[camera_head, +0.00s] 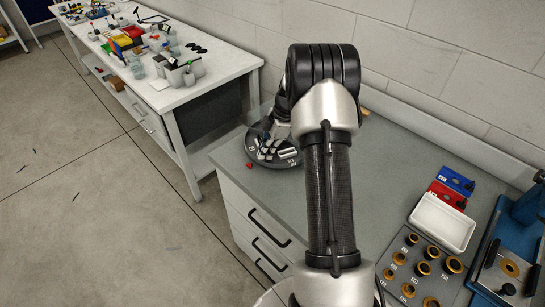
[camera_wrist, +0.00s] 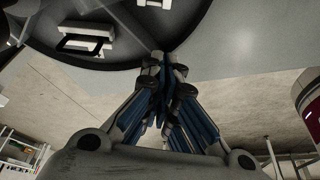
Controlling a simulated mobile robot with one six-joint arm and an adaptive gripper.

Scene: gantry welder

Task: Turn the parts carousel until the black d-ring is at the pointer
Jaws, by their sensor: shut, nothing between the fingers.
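The parts carousel (camera_head: 262,158) is a dark round plate with white holders and labels, on the grey worktop left of my arm in the head view. A small red piece (camera_head: 250,165) beside the carousel's front left edge may be the pointer. My gripper (camera_wrist: 163,60) is shut and empty, its tips at the carousel's rim; contact is unclear. My arm hides part of the carousel.
Right of my arm lie a grey tray of brass rings (camera_head: 411,237), a white bin (camera_head: 442,222), red and blue bins (camera_head: 456,181) and a blue fixture (camera_head: 512,262). A cluttered white bench (camera_head: 205,70) stands at the left. The worktop in front of the carousel is clear.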

